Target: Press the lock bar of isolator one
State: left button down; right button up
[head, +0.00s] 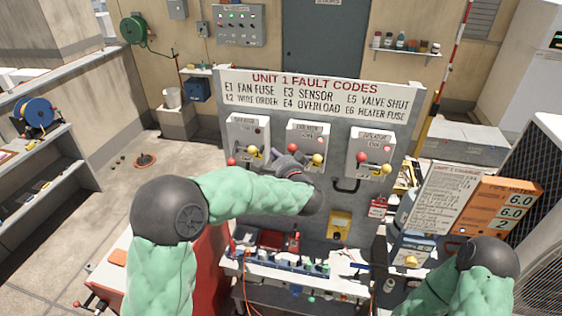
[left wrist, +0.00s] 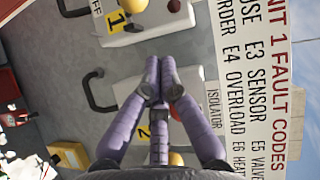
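Isolator one (head: 246,130) is the left of three white boxes on the grey panel. It has a yellow knob (head: 252,150) and a red ball (head: 232,161) at its lower front. Which part is its lock bar I cannot tell. In the left wrist view, turned on its side, the box (left wrist: 155,28) is at the top beside a yellow "1" label (left wrist: 117,22). My left gripper (head: 284,153) is before the panel between isolator one and isolator two (head: 305,132). Its purple fingers (left wrist: 161,88) are together and empty, apart from isolator one in the picture. My right gripper is out of view.
The third isolator (head: 368,143) is on the right. The fault code sign (head: 315,97) runs above the boxes. A black handle (head: 346,186) and a yellow box (head: 340,225) are lower on the panel. A cluttered bench (head: 300,278) stands below.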

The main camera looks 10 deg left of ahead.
aim_at(251, 150)
pick_arm(q)
jog(key=a, duration=0.1)
jog(key=w+a, duration=0.1)
jog(key=a+f, duration=0.1)
jog(key=a, duration=0.1)
jog(key=shift+w+a, duration=0.1)
jog(key=shift+w, duration=0.2)
jog(key=a+p, duration=0.2)
jog(key=a, duration=0.1)
jog(key=shift+a+r, duration=0.2)
jog(key=shift+a, duration=0.05)
jog(key=shift+a+f, duration=0.15)
jog(key=shift+a, duration=0.25)
jog(key=shift+d, duration=0.1)
